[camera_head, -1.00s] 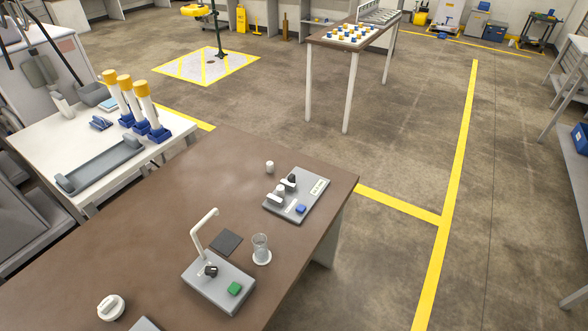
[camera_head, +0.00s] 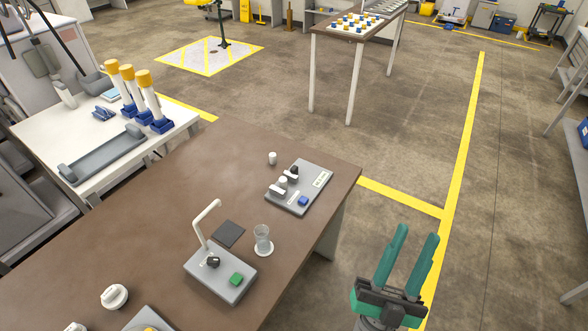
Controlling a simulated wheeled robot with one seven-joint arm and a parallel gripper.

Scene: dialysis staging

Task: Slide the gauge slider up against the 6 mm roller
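A grey gauge board (camera_head: 314,194) lies on the brown bench near its right edge. It carries a white cylindrical roller (camera_head: 283,181), light grey blocks, a black knob (camera_head: 294,170), a blue block (camera_head: 303,201) and a pale label. Which part is the slider, and whether it touches the roller, is too small to tell. Another small white cylinder (camera_head: 272,158) stands on the bench just behind the board. My gripper (camera_head: 417,234) has two teal fingers, apart and empty. It appears at the lower right, beyond the bench's right edge in the picture, clear of the gauge board.
On the brown bench (camera_head: 150,225) stand a grey unit with a bent white spout (camera_head: 205,222), a clear cup (camera_head: 262,236), a dark square pad (camera_head: 229,234) and a white round knob (camera_head: 114,296). A white table (camera_head: 40,130) stands left.

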